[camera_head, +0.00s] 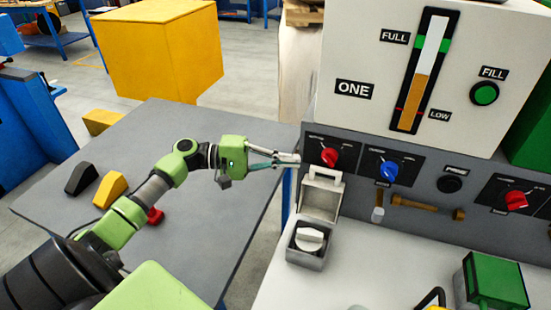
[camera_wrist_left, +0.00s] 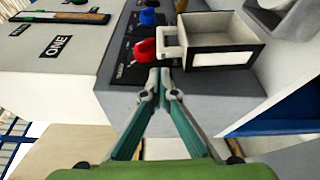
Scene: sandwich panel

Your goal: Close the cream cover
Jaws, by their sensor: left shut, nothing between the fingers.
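The cream cover (camera_head: 320,199) stands open, tilted up at the back of a small box (camera_head: 306,257) on the white counter. A white knob (camera_head: 309,239) shows in the uncovered box. The cover has a loop handle at its upper edge. In the left wrist view the cover (camera_wrist_left: 218,58) shows its hollow side, with the handle toward the red knob. My left gripper (camera_head: 291,159) is shut and empty, just left of the handle in the head view, beside the panel. In the left wrist view its fingertips (camera_wrist_left: 160,87) are together below the red knob. My right gripper is not in view.
The panel carries a red knob (camera_head: 330,157), a blue knob (camera_head: 390,171) and another red knob (camera_head: 516,200). A green block (camera_head: 497,284) stands on the counter. A grey table (camera_head: 205,215) lies under my left arm. The counter right of the box is mostly clear.

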